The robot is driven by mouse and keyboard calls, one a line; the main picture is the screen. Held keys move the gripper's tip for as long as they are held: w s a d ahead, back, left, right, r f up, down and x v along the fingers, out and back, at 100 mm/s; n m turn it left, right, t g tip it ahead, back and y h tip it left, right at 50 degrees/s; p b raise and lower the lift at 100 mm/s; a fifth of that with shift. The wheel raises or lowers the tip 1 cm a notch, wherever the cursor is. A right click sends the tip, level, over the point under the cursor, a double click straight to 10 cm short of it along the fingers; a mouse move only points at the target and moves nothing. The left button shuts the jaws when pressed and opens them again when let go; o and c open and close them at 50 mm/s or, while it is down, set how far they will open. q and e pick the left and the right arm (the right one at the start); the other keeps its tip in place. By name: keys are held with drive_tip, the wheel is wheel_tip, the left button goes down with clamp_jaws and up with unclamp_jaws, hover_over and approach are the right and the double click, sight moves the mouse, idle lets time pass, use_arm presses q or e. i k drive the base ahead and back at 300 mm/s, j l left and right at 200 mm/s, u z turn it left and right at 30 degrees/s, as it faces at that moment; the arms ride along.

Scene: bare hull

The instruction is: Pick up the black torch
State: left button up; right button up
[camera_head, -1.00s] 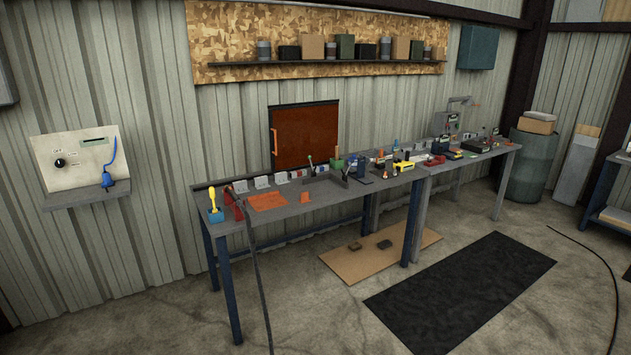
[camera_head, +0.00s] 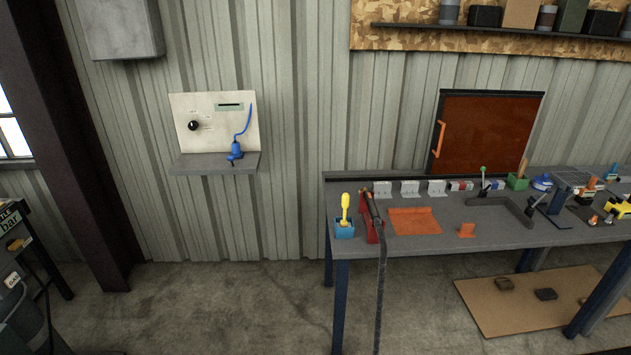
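What looks like the black torch (camera_head: 371,205) rests in a red stand (camera_head: 367,222) near the left end of the long workbench (camera_head: 470,235). A thick dark hose (camera_head: 381,280) runs from it over the bench's front edge and down toward the floor. The torch's fine shape is too small to tell. Neither of my grippers is in view.
A blue holder (camera_head: 344,231) with a yellow-handled tool stands left of the red stand. An orange sheet (camera_head: 414,221) lies to its right. A wall panel with a shelf (camera_head: 214,163) hangs at left. The concrete floor (camera_head: 230,305) before it is clear.

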sight(376, 217)
drive_tip(key=i+u, duration=0.3)
drive_tip(key=i, duration=0.95)
